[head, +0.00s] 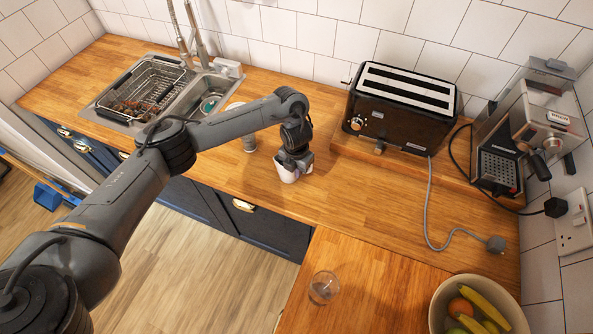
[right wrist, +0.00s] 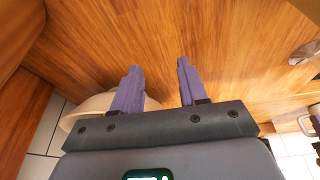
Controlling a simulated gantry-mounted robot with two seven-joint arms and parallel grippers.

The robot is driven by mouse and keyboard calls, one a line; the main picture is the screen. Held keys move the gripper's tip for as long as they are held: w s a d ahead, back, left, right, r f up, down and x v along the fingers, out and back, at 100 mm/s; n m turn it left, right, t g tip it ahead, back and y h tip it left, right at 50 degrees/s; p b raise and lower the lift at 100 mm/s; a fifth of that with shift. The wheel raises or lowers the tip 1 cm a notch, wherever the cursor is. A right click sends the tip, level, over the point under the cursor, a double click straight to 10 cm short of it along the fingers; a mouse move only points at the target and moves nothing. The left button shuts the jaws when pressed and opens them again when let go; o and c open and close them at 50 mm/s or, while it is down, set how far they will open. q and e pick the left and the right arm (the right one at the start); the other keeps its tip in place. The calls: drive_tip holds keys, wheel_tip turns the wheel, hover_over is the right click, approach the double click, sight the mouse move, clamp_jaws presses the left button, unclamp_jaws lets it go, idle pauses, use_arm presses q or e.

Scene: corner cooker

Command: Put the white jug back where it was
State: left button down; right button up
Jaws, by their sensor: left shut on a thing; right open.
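The white jug (head: 288,176) is at my left gripper (head: 293,163) in the head view, over the wooden worktop near its front edge. The left gripper reaches down onto the jug from above and is shut on it. The gripper hides the jug's upper part, and I cannot tell whether its base touches the wood. My right gripper (right wrist: 157,80) shows only in the right wrist view. Its two purple fingers are apart with nothing between them, facing bare wood.
The sink (head: 192,100) with a dish rack is at the back left. A black toaster (head: 402,108) and a coffee machine (head: 520,125) stand at the back right. A glass (head: 323,287) and fruit bowl (head: 440,302) are in front. The worktop below the toaster is mostly clear, crossed by a cable.

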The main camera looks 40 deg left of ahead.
use_arm(q)
drive_tip(key=shift+w, duration=0.1)
use_arm(e)
drive_tip(key=shift+a, duration=0.1)
use_arm(q)
drive_tip(key=shift+f, duration=0.2)
use_arm(e)
drive_tip(key=shift+f, duration=0.1)
use_arm(q)
drive_tip(key=c, duration=1.2)
unclamp_jaws()
drive_tip(key=shift+r, duration=0.1)
